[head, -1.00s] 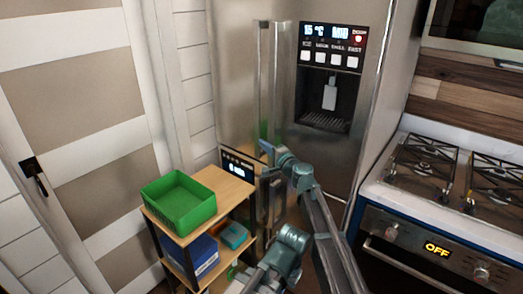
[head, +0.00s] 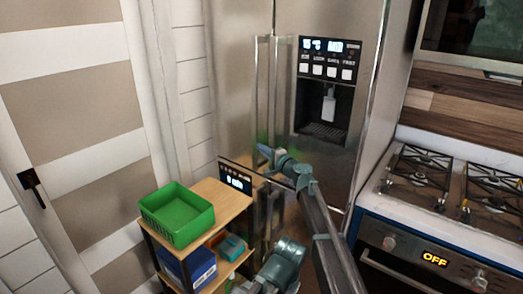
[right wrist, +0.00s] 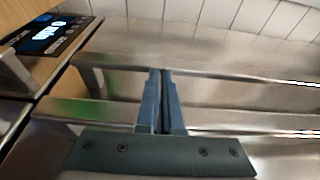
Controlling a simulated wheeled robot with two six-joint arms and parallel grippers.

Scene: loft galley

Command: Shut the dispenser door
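The steel fridge door with the water dispenser (head: 325,100) stands at the centre of the head view; I cannot tell whether it is ajar. Two upright bar handles (head: 262,85) run side by side left of the dispenser. My right gripper (head: 264,151) is at the lower part of these handles. In the right wrist view its two blue fingers (right wrist: 162,75) are together, with only a thin dark line between them. They overlap the two handle bars (right wrist: 240,69); I cannot tell whether they touch. No object shows between them.
A wooden shelf stand (head: 215,205) with a green bin (head: 177,214) and a blue box (head: 190,266) stands at the lower left, close to the handles. A dark display panel (head: 236,178) is beside it. A gas stove (head: 430,180) stands at the right.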

